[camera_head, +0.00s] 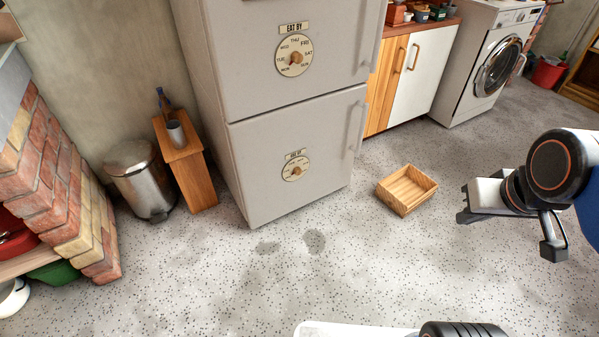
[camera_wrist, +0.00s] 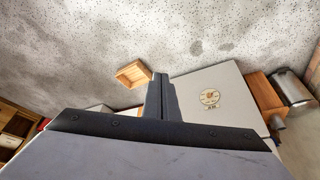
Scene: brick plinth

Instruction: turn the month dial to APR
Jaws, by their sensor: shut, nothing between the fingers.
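A tall grey fridge (camera_head: 290,120) has two round cream dials with wooden knobs. The upper dial (camera_head: 294,56) sits under an "EAT BY" plate and carries day names such as WED, THU, FRI and SAT. The lower dial (camera_head: 295,169) is smaller, on the lower door; its lettering is too small to read, and I cannot tell where its knob points. One dial (camera_wrist: 209,98) shows upside down in the wrist view. My gripper (camera_head: 463,205) is at the right, well away from both dials. Its fingers (camera_wrist: 160,92) are together and empty in the wrist view.
A wooden tray (camera_head: 406,190) lies on the floor between the fridge and my gripper. A steel bin (camera_head: 140,178) and a narrow wooden stand (camera_head: 186,165) are left of the fridge. A brick plinth (camera_head: 60,190) is far left. Floor before the fridge is clear.

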